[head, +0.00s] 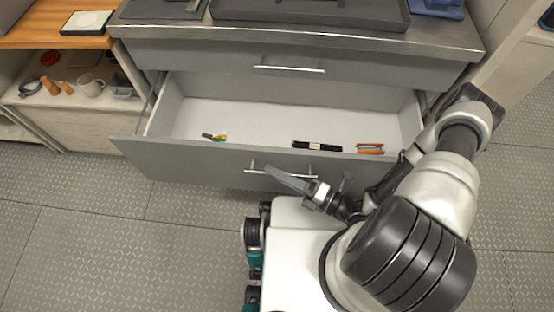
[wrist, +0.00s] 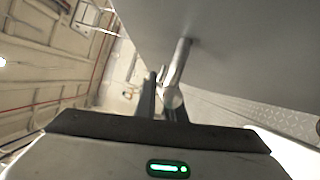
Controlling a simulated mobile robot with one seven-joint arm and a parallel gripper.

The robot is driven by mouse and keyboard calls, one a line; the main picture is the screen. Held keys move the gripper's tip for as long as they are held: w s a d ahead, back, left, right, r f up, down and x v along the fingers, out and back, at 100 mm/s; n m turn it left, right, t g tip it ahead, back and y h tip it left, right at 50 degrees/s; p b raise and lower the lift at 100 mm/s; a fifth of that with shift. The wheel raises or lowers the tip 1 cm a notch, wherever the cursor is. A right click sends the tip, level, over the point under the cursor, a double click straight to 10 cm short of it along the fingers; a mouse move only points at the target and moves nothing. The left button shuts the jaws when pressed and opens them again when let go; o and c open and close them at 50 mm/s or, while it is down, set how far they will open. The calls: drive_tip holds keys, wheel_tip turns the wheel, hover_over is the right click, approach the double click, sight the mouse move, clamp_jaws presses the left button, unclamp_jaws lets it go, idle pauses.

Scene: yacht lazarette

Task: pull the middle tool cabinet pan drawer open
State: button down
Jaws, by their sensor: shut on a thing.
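The middle pan drawer is pulled far out of the grey tool cabinet, and its front panel (head: 190,160) stands well forward of the drawer above. Its bar handle (head: 252,168) is on the front face. My gripper (head: 280,177) is at this handle, shut on it. In the wrist view the handle (wrist: 182,58) runs from the grey drawer front (wrist: 240,40) down between my fingers (wrist: 160,100). The far fingertip is partly hidden behind the handle.
Inside the drawer lie a black item (head: 316,146), an orange-brown item (head: 370,149) and a small yellow-green tool (head: 214,137). The closed upper drawer (head: 220,58) is above. The floor at lower left is clear.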

drive_tip(key=shift+s, duration=0.25)
drive_tip(key=c, duration=1.8)
unclamp_jaws()
drive_tip(key=shift+c, duration=0.2)
drive_tip(key=v, duration=1.7)
drive_tip(key=shift+d, duration=0.25)
drive_tip(key=shift+s, duration=0.1)
